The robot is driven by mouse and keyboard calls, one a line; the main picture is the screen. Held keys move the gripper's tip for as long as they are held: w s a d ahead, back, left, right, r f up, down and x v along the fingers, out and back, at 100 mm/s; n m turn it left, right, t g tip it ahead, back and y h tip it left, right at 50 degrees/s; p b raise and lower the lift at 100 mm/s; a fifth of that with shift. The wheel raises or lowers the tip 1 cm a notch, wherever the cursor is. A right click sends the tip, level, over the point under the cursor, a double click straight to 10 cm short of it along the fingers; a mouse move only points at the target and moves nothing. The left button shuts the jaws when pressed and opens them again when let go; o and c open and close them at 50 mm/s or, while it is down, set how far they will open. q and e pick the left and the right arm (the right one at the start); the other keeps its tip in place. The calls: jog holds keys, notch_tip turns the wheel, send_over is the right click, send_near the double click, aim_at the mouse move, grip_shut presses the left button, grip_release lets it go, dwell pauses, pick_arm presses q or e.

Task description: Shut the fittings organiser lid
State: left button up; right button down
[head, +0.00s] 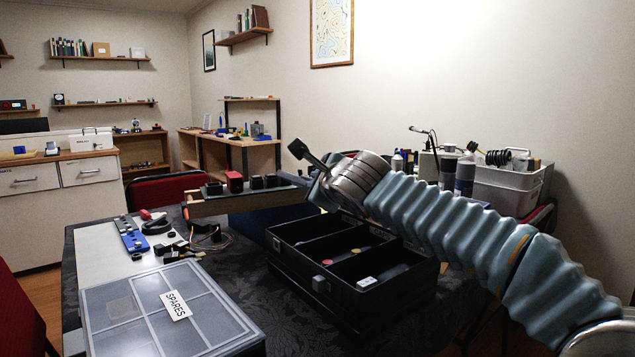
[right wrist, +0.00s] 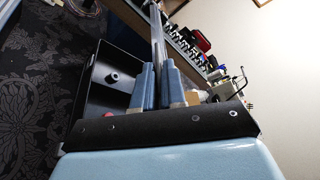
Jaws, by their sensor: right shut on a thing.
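The fittings organiser (head: 350,298) is a black box on the dark cloth, its compartments showing from above with a few small fittings inside. It also shows at the left of the right wrist view (right wrist: 80,110). My right arm crosses over it from the right, and my right gripper (right wrist: 158,82) is at its far side. In the right wrist view the two blue-grey fingers are shut on a thin grey edge (right wrist: 157,35), which looks like the raised lid seen edge-on. Most of the lid is hidden by my arm in the head view. My left gripper is not in view.
A clear-lidded box marked SPARES (head: 130,325) is at the front left. A wooden tray with dark cups (head: 225,207) is behind the organiser. Loose cables (head: 205,235) and a blue strip (head: 132,236) lie to the left. A grey crate (head: 505,185) stands at the right.

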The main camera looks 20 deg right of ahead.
pick_arm(q)
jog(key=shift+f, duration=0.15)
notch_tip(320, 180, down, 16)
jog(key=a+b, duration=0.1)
jog(key=b, duration=1.5)
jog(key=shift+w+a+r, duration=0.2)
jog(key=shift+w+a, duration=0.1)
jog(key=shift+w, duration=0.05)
pick_arm(e)
jog(key=a+f+n+t, duration=0.1)
jog(key=a+f+n, duration=0.1)
jog(key=f, duration=0.6)
jog(key=s+a+f+n+t+h, duration=0.1)
jog(key=a+f+n, duration=0.2)
jog(key=f, duration=0.4)
jog(key=shift+s+f+n, duration=0.25)
jog(key=shift+f+n, duration=0.05)
jog(key=shift+f, duration=0.05)
jog(key=c, duration=1.3)
grip_release()
jog(key=shift+d, duration=0.1)
jog(key=shift+s, duration=0.1)
